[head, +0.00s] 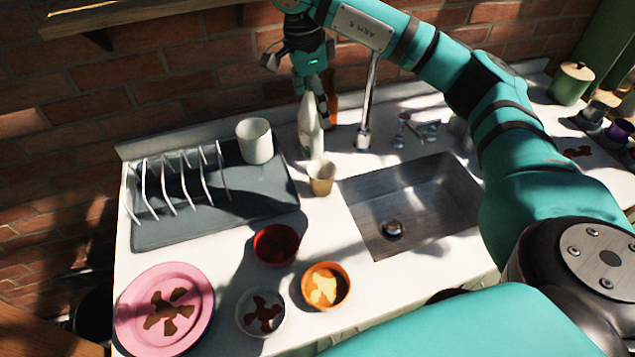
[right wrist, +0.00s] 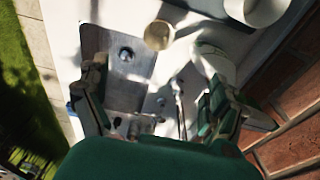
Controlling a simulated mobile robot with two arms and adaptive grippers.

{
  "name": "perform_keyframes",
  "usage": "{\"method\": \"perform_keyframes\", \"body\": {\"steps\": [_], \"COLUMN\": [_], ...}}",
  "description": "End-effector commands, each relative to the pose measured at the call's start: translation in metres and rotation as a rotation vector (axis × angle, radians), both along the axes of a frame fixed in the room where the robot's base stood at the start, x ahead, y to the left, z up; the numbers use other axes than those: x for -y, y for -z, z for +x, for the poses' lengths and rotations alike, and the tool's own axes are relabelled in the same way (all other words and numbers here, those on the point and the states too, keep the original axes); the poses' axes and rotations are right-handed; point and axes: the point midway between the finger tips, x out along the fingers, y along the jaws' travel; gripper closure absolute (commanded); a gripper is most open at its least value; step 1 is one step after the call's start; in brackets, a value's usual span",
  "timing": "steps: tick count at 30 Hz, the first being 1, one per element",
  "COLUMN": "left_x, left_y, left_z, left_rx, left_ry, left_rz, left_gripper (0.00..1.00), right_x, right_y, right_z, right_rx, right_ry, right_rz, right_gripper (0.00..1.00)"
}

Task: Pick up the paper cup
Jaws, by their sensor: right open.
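The paper cup (head: 321,179) is small and tan and stands upright on the white counter, just left of the sink. It also shows in the right wrist view (right wrist: 158,36) near the top middle, with its mouth facing the camera. My right gripper (head: 318,108) is above and behind the cup, in front of the brick wall, and is apart from it. In the right wrist view its two fingers (right wrist: 155,92) are spread wide with nothing between them. My left gripper is not in view.
A white bottle (head: 310,128) stands right behind the cup, close to my right gripper. The faucet (head: 368,105) and sink (head: 410,200) are to the right. A white mug (head: 255,141) and a dish rack (head: 180,180) are left. Bowls (head: 277,245) and a pink plate (head: 190,280) lie in front.

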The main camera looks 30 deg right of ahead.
Motion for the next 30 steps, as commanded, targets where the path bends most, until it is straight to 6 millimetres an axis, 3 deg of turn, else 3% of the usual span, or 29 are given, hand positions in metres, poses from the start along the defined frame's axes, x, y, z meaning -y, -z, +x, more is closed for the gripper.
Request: {"method": "perform_keyframes", "body": {"steps": [1,5,9,14,19,30], "left_x": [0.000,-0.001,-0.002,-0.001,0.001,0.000], "left_y": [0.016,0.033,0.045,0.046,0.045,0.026], "left_z": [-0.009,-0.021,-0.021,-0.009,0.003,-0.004], "left_rx": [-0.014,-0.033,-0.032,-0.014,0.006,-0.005], "left_ry": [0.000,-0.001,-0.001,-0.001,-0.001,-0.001], "left_rz": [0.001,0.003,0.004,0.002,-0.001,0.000], "left_gripper": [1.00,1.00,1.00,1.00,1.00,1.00], "right_x": [0.000,0.000,0.000,0.001,0.004,0.013], "right_y": [0.015,0.031,0.044,0.058,0.089,0.154], "right_z": [0.000,0.000,0.000,-0.001,-0.003,-0.004], "right_rx": [0.000,0.000,0.000,-0.004,-0.007,-0.004], "right_ry": [0.000,0.000,0.000,-0.001,-0.001,0.000], "right_rz": [0.000,0.000,0.001,0.002,0.004,0.001], "right_gripper": [0.06,0.06,0.06,0.06,0.06,0.06]}}
